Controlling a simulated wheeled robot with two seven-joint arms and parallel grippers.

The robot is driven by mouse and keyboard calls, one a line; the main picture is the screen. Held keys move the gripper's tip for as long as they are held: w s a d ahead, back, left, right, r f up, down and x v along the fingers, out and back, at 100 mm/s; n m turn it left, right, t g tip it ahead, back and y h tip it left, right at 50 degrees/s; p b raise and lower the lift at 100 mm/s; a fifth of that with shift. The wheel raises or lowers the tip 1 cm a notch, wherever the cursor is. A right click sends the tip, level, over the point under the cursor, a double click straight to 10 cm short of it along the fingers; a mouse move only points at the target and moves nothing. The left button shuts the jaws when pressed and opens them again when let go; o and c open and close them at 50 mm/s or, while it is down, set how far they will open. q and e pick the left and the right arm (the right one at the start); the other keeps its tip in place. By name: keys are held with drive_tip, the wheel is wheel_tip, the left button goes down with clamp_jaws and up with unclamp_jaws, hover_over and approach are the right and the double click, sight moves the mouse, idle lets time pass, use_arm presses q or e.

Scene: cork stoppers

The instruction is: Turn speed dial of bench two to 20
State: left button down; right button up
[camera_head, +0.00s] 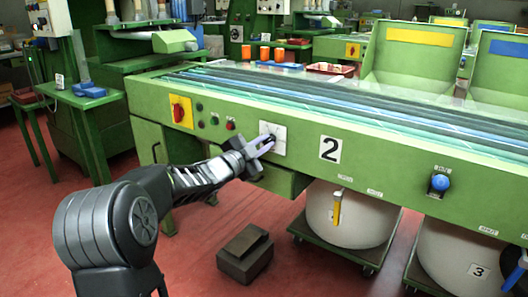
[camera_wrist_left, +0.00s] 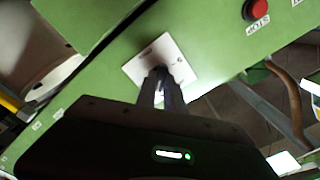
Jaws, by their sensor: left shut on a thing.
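The speed dial's white square plate (camera_head: 279,139) is on the green front of bench two (camera_head: 300,149), left of the black "2" label (camera_head: 330,149). The plate also shows in the left wrist view (camera_wrist_left: 183,57). My left gripper (camera_head: 268,144) reaches the plate from the left and is shut on the dial knob at its middle. In the left wrist view, the fingers (camera_wrist_left: 161,84) close together over the knob and mostly hide it. The dial's pointer and its numbers cannot be read. My right gripper is not in view.
A yellow plate with a red switch (camera_head: 180,111) and a red button (camera_head: 230,126) are left of the dial. A blue knob (camera_head: 440,183) is far right. A dark box (camera_head: 245,252) lies on the red floor below. Wheeled drums (camera_head: 350,215) stand under the bench.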

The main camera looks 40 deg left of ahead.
use_arm(q)
drive_tip(key=shift+f+m+b, duration=0.15)
drive_tip(key=shift+m+b, duration=2.65)
drive_tip(key=shift+m, duration=1.2)
drive_tip(key=c, duration=1.4)
unclamp_jaws()
drive_tip(key=shift+c, duration=0.2)
drive_tip(key=shift+s, duration=0.1)
drive_tip(key=s+p, duration=0.1)
drive_tip(key=s, duration=0.6)
drive_tip(key=shift+s+p, duration=0.3)
